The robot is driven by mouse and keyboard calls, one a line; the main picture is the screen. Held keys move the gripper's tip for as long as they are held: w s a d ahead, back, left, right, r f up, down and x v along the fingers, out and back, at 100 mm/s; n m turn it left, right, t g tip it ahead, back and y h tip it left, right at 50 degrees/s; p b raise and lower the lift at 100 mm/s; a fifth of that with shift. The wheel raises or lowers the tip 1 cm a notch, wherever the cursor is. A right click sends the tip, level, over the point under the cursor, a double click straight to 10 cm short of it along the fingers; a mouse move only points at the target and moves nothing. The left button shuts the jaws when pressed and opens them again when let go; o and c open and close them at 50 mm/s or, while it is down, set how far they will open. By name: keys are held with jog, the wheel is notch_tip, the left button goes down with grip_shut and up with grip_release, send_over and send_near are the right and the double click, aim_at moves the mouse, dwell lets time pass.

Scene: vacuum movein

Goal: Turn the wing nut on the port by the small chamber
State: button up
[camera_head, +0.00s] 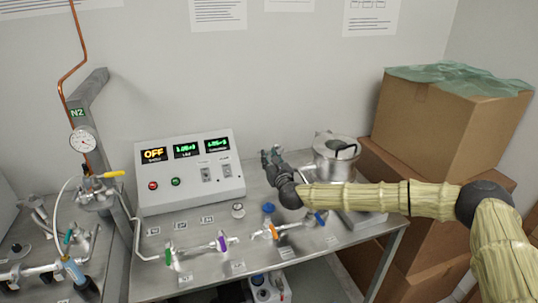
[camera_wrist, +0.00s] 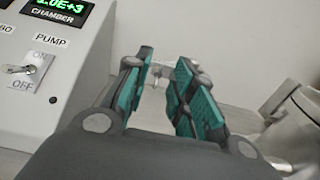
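My gripper (camera_head: 270,154) is in front of the back wall, between the control box and the small metal chamber (camera_head: 335,158). In the wrist view my gripper (camera_wrist: 162,76) shows two green-padded fingers with a clear gap between them. A small pale metal piece (camera_wrist: 157,75) shows in that gap near the fingertips. It may be the wing nut, but it is too small to be sure, and I cannot tell whether a finger touches it. In the head view the port is hidden behind my gripper. The chamber's side (camera_wrist: 298,118) is at the right of the wrist view.
The control box (camera_head: 190,170), with displays and switches, stands left of my gripper. Valves with coloured handles (camera_head: 222,243) line the bench front. Stacked cardboard boxes (camera_head: 440,120) stand at right, behind my arm. A gauge stand (camera_head: 84,141) is at left.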

jog(key=shift+w+a, duration=0.1)
jog(key=shift+w, duration=0.3)
grip_shut()
jog(key=shift+b, duration=0.4)
